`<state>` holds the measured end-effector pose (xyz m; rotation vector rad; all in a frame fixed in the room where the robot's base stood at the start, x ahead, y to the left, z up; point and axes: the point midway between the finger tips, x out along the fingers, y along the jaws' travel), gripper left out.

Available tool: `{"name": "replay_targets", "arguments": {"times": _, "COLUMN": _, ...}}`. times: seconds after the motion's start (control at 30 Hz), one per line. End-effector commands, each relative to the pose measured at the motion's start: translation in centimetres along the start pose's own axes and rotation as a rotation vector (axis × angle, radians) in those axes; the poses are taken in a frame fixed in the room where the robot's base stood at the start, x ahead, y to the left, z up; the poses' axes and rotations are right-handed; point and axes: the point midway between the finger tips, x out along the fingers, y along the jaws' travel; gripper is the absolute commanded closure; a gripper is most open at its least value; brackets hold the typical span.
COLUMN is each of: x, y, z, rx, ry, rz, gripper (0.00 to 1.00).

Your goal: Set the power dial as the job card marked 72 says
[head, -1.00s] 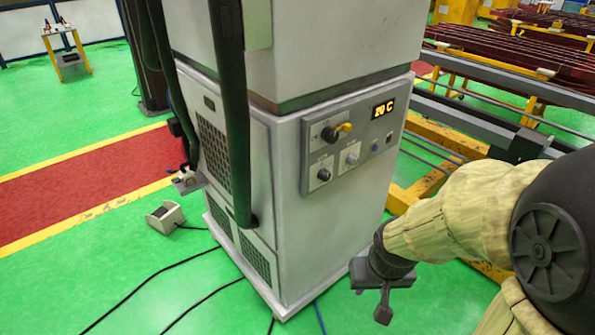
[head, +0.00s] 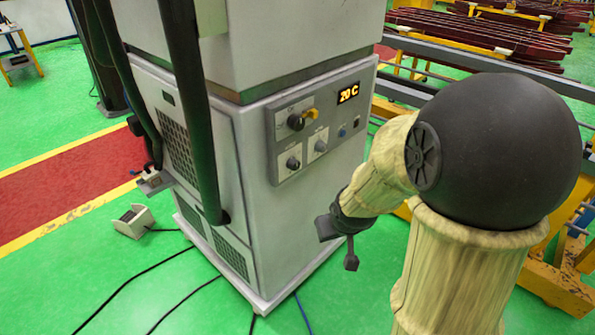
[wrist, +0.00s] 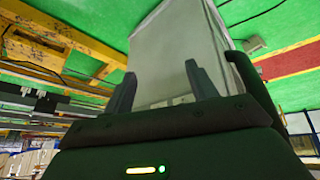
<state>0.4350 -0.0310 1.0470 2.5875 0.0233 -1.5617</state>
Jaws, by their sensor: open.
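The control panel (head: 300,160) is on the upper front of a grey machine cabinet (head: 225,75) in the head view. It carries a dark knob beside a yellow lever (head: 310,114), a lower left knob (head: 293,163), a lower right knob (head: 321,146) and a lit display (head: 348,93) reading "20 C". Dial labels are too small to read, so I cannot tell which is the power dial. No job card is legible. My gripper (head: 338,238) is in front of the cabinet's right side, below the panel and apart from it. In the wrist view its two fingers (wrist: 160,85) are spread and empty.
A thick dark hose (head: 190,100) hangs in front of the cabinet's left side. A small pedal box (head: 133,221) and cables (head: 145,285) lie on the green floor at left. Yellow rack frames (head: 560,280) stand at right.

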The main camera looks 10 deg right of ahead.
Motion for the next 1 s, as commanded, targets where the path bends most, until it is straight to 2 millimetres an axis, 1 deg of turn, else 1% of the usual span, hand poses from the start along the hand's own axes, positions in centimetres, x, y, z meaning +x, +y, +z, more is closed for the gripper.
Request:
{"name": "replay_targets", "arguments": {"times": 0.03, "x": 2.4, "y": 1.2, "z": -1.5, "rx": -0.026, "ry": 0.067, "rz": 0.011, "gripper": 0.43}}
{"name": "replay_targets", "arguments": {"times": 0.1, "x": 4.6, "y": 2.6, "z": -4.2, "rx": -0.075, "ry": 0.176, "rz": 0.015, "gripper": 0.43}}
{"name": "replay_targets", "arguments": {"times": 0.2, "x": 7.3, "y": 4.1, "z": -7.5, "rx": -0.144, "ry": 0.332, "rz": 0.001, "gripper": 0.43}}
{"name": "replay_targets", "arguments": {"times": 0.3, "x": 9.5, "y": 5.2, "z": -10.3, "rx": -0.210, "ry": 0.486, "rz": -0.035, "gripper": 0.43}}
{"name": "replay_targets", "arguments": {"times": 0.43, "x": 11.9, "y": 6.2, "z": -12.7, "rx": -0.286, "ry": 0.681, "rz": -0.110, "gripper": 0.43}}
{"name": "replay_targets", "arguments": {"times": 0.53, "x": 13.2, "y": 6.7, "z": -13.5, "rx": -0.335, "ry": 0.829, "rz": -0.190, "gripper": 0.43}}
{"name": "replay_targets", "arguments": {"times": 0.6, "x": 13.9, "y": 7.1, "z": -13.5, "rx": -0.363, "ry": 0.927, "rz": -0.253, "gripper": 0.43}}
{"name": "replay_targets", "arguments": {"times": 0.7, "x": 14.2, "y": 7.4, "z": -13.1, "rx": -0.393, "ry": 1.044, "rz": -0.337, "gripper": 0.43}}
{"name": "replay_targets", "arguments": {"times": 0.83, "x": 14.0, "y": 7.7, "z": -12.5, "rx": -0.410, "ry": 1.130, "rz": -0.408, "gripper": 0.43}}
{"name": "replay_targets", "arguments": {"times": 1.0, "x": 13.7, "y": 7.7, "z": -12.5, "rx": -0.416, "ry": 1.151, "rz": -0.427, "gripper": 0.43}}
